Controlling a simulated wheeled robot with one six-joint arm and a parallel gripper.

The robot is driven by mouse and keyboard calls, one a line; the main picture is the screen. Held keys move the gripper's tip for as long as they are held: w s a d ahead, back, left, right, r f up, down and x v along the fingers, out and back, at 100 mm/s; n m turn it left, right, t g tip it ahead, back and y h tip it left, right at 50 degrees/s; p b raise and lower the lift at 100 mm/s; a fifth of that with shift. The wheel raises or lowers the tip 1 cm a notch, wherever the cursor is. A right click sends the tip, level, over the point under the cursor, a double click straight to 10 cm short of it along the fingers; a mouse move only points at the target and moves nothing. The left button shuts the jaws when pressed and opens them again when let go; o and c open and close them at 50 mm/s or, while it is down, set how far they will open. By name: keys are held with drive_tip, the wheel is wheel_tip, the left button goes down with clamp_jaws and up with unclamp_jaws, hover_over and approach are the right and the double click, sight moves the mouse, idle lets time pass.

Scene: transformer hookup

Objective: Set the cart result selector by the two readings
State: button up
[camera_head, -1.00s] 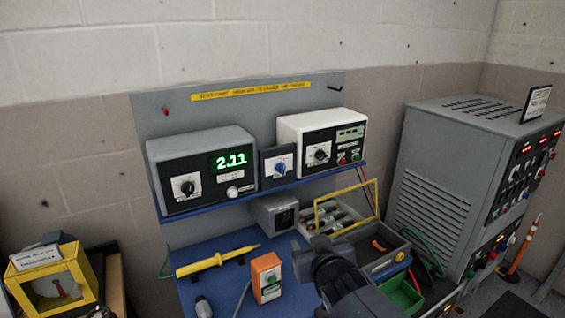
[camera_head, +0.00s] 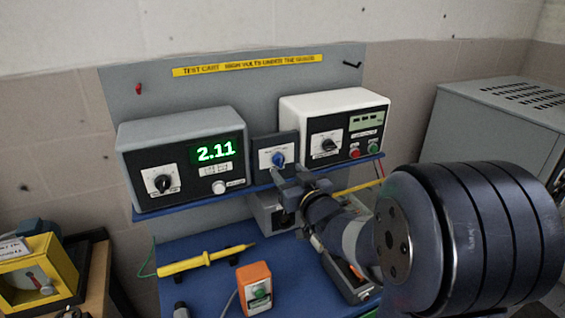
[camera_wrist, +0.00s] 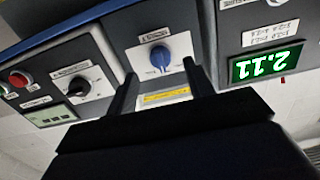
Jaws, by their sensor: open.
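The result selector, a blue knob (camera_head: 278,160) on a small dark box with a white plate, sits between the two meters on the cart's shelf. My gripper (camera_head: 292,172) is open just in front of and below it. In the wrist view the blue knob (camera_wrist: 160,57) lies beyond and between my two fingertips (camera_wrist: 163,80), apart from them. The left grey meter (camera_head: 185,160) shows 2.11 in green; its display (camera_wrist: 266,64) also shows upside down in the wrist view. The right white meter (camera_head: 333,128) has a pale display too small to read.
A yellow probe (camera_head: 205,262) and an orange box (camera_head: 255,288) lie on the blue lower surface (camera_head: 205,290). A yellow-framed instrument (camera_head: 38,270) stands at left. A grey cabinet (camera_head: 490,125) stands at right, partly hidden by my arm.

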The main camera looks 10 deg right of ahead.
sight(281, 164)
drive_tip(key=shift+w+a+p, duration=0.25)
drive_tip(key=shift+w, duration=0.85)
drive_tip(key=shift+w+a+p, duration=0.2)
drive_tip(key=shift+w, duration=0.9)
drive_tip(key=shift+c, duration=0.3)
drive_tip(key=c, duration=0.9)
